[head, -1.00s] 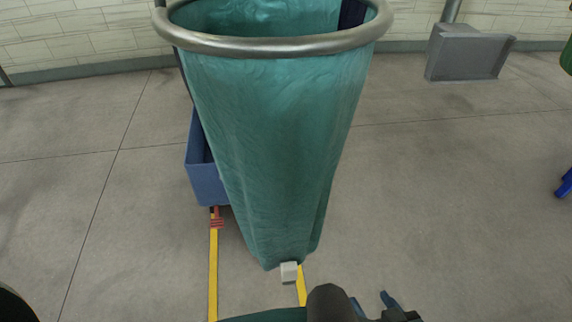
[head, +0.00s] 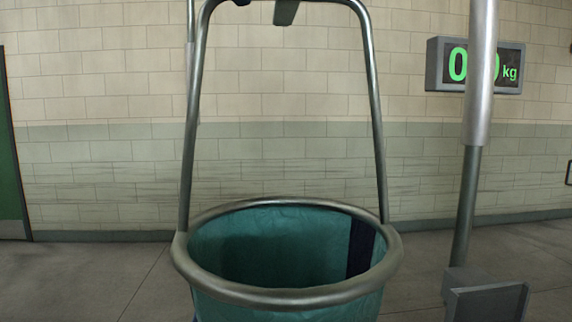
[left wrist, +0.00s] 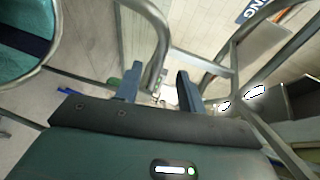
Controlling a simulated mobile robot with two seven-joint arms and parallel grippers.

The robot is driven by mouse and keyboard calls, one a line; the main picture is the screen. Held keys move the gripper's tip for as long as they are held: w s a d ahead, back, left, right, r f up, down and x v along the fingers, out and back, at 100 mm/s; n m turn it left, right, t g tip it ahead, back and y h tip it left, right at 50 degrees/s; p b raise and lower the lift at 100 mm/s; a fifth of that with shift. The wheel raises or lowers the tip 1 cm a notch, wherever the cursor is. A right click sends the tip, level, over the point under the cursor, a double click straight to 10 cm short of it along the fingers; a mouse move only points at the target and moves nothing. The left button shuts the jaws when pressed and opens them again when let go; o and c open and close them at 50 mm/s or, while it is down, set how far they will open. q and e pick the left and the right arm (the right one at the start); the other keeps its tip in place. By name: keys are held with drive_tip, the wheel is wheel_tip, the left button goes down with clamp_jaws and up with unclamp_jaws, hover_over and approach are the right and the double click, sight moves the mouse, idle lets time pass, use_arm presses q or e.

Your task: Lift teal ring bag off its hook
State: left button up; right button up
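The teal ring bag (head: 270,248) hangs open-mouthed under its round metal ring (head: 290,297) in the head view. A tall metal bail (head: 375,110) rises from both sides of the ring to the top edge. A dark grey piece, possibly the hook (head: 285,12), shows at the top; its contact with the bail is cut off. In the left wrist view, the bag (left wrist: 22,62) is at upper left. My left gripper (left wrist: 158,85) is open, its blue-grey fingers apart. A curved metal bar (left wrist: 158,55) appears between or just beyond them; I cannot tell which. My right gripper is not visible.
A metal post (head: 475,120) stands to the right with a grey box (head: 487,300) at its base. A weight display (head: 440,65) is on the tiled wall behind. Metal frame bars (left wrist: 250,100) crowd the left wrist view's right side. Floor left of the bag is clear.

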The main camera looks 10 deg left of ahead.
use_arm(q)
drive_tip(key=p+x, duration=0.1)
drive_tip(key=x, duration=0.4)
drive_tip(key=shift+w+d+f+p, duration=0.1)
drive_tip(key=shift+w+p, duration=0.2)
drive_tip(key=shift+w, duration=0.1)
drive_tip(key=shift+s, duration=0.1)
drive_tip(key=shift+c, duration=0.2)
clamp_jaws()
idle(0.7)
